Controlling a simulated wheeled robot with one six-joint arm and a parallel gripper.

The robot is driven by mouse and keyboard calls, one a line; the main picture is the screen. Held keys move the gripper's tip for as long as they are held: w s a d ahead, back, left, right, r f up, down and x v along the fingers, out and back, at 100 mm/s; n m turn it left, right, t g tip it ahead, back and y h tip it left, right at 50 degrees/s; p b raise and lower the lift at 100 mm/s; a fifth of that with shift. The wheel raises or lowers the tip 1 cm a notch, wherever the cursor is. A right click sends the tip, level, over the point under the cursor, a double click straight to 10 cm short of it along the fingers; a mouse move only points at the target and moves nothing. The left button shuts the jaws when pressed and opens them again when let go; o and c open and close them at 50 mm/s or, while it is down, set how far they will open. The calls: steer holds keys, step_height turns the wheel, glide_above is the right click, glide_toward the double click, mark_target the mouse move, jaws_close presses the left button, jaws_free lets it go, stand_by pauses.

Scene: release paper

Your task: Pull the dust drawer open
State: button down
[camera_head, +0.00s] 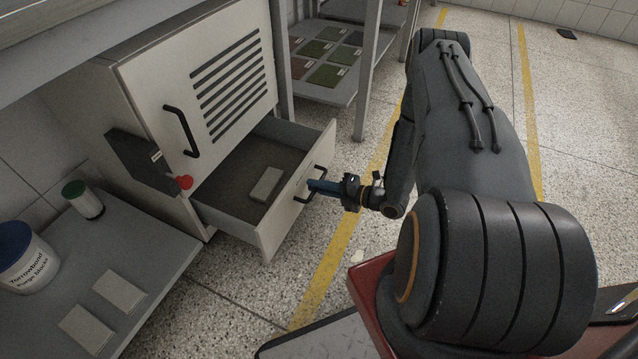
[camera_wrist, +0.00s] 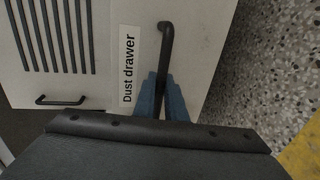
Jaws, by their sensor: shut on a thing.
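The dust drawer (camera_head: 293,212) is a light grey drawer low in the cabinet. It stands well out from the cabinet, and a pale block (camera_head: 267,185) lies inside it. In the wrist view its front carries a white "Dust drawer" label (camera_wrist: 128,70) beside a black bar handle (camera_wrist: 165,45). My gripper (camera_head: 316,186) is at the drawer's front. In the wrist view its blue fingers (camera_wrist: 161,98) are shut around the handle, one on each side. The part of the handle between the fingers is partly hidden.
The cabinet (camera_head: 150,90) has a vented door with a black handle (camera_head: 183,131) and a red knob (camera_head: 184,182). A shelf at left holds a white tub (camera_head: 24,262), a green-lidded jar (camera_head: 84,200) and two pale blocks. Open floor (camera_head: 350,225) lies before the drawer.

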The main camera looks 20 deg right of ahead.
steer(key=c, duration=1.8)
jaws_free()
steer(key=p+v, duration=0.2)
steer(key=v, duration=0.6)
